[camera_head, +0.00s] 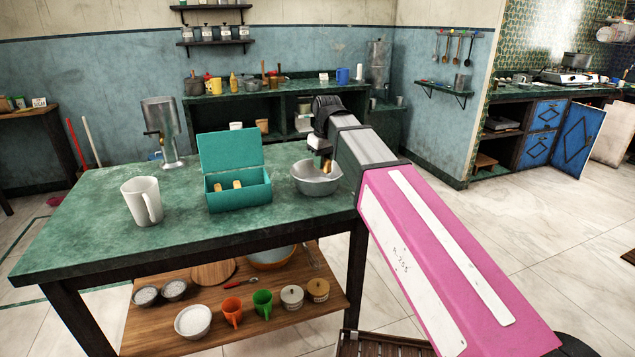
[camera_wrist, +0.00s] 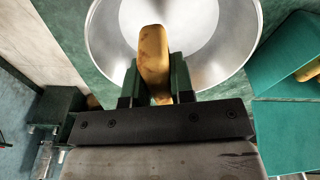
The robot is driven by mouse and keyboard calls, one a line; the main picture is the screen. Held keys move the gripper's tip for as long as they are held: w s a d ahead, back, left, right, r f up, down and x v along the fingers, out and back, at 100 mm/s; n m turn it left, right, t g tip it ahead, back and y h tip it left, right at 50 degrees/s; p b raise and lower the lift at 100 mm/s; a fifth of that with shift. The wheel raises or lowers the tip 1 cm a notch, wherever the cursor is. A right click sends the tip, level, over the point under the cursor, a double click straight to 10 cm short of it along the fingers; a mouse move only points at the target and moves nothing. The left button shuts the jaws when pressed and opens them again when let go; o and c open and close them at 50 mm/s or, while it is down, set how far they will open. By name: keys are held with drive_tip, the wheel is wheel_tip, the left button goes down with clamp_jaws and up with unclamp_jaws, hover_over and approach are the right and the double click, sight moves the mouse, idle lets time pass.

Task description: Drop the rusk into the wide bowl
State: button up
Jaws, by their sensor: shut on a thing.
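A golden-brown rusk (camera_wrist: 153,62) is held between the two fingers of my gripper (camera_wrist: 157,85) in the wrist view. The wide bowl (camera_wrist: 237,40) is metal and lies beneath the rusk in that view. In the head view the wide bowl (camera_head: 317,184) stands on the green table, with my gripper (camera_head: 326,166) over it. The rusk shows there only as a small tan piece at the fingertips. My arm hides part of the bowl's right side.
A teal box (camera_head: 238,194) with its lid up stands left of the bowl, with more rusks inside. A white pitcher (camera_head: 142,201) and a metal dispenser (camera_head: 162,132) stand farther left on the green table (camera_head: 90,235). The table's front is clear.

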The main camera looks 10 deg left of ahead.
drive_tip(key=shift+f, duration=0.6)
drive_tip(key=o, duration=1)
drive_tip(key=shift+c, duration=0.2)
drive_tip(key=shift+r, duration=0.1)
drive_tip(key=r, duration=0.7)
drive_tip(key=s+d+r, duration=0.1)
drive_tip(key=r, duration=0.2)
drive_tip(key=shift+r, duration=0.3)
drive_tip(key=shift+w, duration=0.1)
